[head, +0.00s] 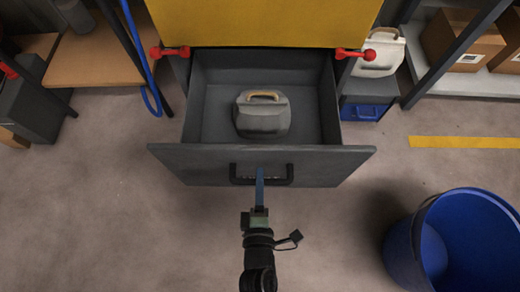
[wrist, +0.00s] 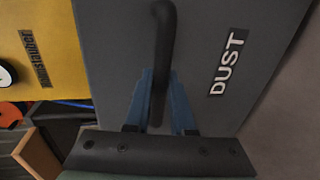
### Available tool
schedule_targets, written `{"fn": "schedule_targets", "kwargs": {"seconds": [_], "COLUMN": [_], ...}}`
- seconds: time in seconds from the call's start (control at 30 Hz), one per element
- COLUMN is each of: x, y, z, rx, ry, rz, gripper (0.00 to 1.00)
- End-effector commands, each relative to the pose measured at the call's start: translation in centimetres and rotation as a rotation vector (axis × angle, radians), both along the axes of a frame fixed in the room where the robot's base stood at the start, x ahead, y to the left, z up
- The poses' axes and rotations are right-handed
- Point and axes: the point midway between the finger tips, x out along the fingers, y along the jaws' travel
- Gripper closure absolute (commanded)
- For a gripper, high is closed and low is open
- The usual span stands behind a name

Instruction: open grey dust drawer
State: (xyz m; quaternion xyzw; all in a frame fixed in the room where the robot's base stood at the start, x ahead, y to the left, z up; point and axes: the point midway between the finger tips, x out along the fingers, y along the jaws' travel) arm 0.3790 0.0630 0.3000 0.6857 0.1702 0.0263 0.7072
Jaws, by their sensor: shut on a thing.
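The grey dust drawer (head: 180,162) stands pulled out from under a yellow cabinet body (head: 260,22) in the head view. Its front carries a black bar handle (head: 288,175) and, in the wrist view, a "DUST" label (wrist: 227,62). Inside the drawer sits a grey container (head: 262,118) with a tan handle. My gripper (head: 260,175) is at the middle of the handle. In the wrist view my gripper's blue fingers (wrist: 160,100) are on either side of the black handle (wrist: 163,50), shut on it.
A blue bucket (head: 455,240) stands on the floor at the right. Red knobs (head: 355,54) flank the yellow body. A blue hose (head: 150,98) hangs at the left by a wooden bench (head: 92,65). A white jug (head: 380,55) stands at the right. The floor left of my arm is clear.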

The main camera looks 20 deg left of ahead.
Motion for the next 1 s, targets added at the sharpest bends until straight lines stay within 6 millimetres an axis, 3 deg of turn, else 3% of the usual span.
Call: {"fn": "schedule_targets", "kwargs": {"seconds": [0.1, 0.33, 0.87, 0.9, 1.0], "x": [-2.2, -4.6, -5.2, -5.2, -5.2], "y": [-0.7, -1.4, -1.6, -1.6, -1.6], "z": [0.0, 0.1, 0.1, 0.1, 0.0], "rx": [0.0, -0.001, 0.0, 0.0, 0.0], "ry": [0.002, 0.0, -0.002, -0.002, -0.002], "rz": [-0.003, -0.002, -0.002, -0.002, -0.002], "gripper": [1.0, 1.0, 1.0, 0.72, 0.54]}}
